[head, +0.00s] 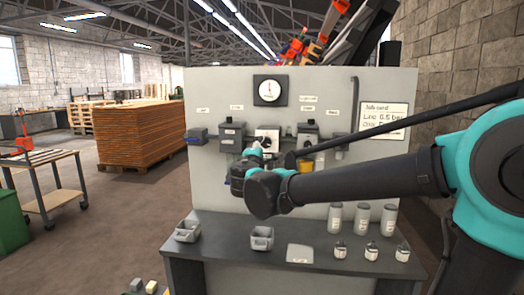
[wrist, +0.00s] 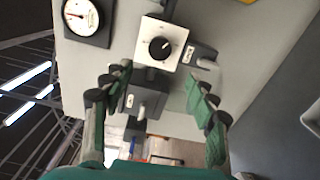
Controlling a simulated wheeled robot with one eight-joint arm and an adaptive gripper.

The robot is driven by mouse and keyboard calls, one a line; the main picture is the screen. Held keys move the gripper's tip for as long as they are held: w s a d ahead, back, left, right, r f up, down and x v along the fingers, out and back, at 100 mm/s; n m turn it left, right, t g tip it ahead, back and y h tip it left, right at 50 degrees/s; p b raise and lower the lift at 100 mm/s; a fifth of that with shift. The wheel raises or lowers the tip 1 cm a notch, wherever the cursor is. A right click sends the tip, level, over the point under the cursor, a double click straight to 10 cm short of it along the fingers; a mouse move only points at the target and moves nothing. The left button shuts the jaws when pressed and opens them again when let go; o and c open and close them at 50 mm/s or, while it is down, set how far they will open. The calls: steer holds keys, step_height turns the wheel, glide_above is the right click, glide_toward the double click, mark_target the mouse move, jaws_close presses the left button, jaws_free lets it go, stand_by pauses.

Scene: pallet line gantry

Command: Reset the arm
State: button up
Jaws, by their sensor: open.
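My gripper (wrist: 158,76) is open and empty in the wrist view, its two green fingers spread apart in front of the panel. Between and beyond the fingertips is a white box with a black round knob (wrist: 160,48). In the head view my arm reaches in from the right, and its end is close to the grey upright panel (head: 220,85), partly covering the devices there. The white box (head: 268,131) shows just above my arm's end. I cannot tell from the head view whether the fingers touch anything.
A round gauge (head: 269,90), several wall devices and a job card (head: 383,120) are on the panel. The dark bench (head: 215,250) below holds two grey bins (head: 262,238), a pale plate (head: 300,253), tall canisters (head: 361,219) and small jars (head: 371,251). Stacked boards (head: 140,135) stand left.

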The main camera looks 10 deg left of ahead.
steer(key=shift+s, duration=0.1)
steer(key=s+d+f+m+g+h, duration=0.1)
steer(key=s+d+f+m+g, duration=0.25)
steer(key=d+f, duration=0.5)
steer(key=s+d+f+m+g+h, duration=0.2)
steer(key=d+f+m, duration=0.2)
steer(key=d+f, duration=0.4)
steer(key=s+d+f+m+g+h, duration=0.1)
steer(key=s+d+f+m+g, duration=0.15)
steer(key=d+f, duration=0.55)
steer(key=s+d+f+m+g+y, duration=0.2)
steer(key=s+f+m+g, duration=0.1)
steer(key=s+f, duration=0.4)
steer(key=s+d+f+m+g+y, duration=0.2)
steer(key=s+f+m, duration=0.3)
steer(key=s, duration=0.6)
step_height(320, 180, down, 3)
steer(key=shift+d+r+g+y, duration=0.15)
steer(key=shift+d+g+y, duration=0.2)
steer(key=shift+d, duration=0.25)
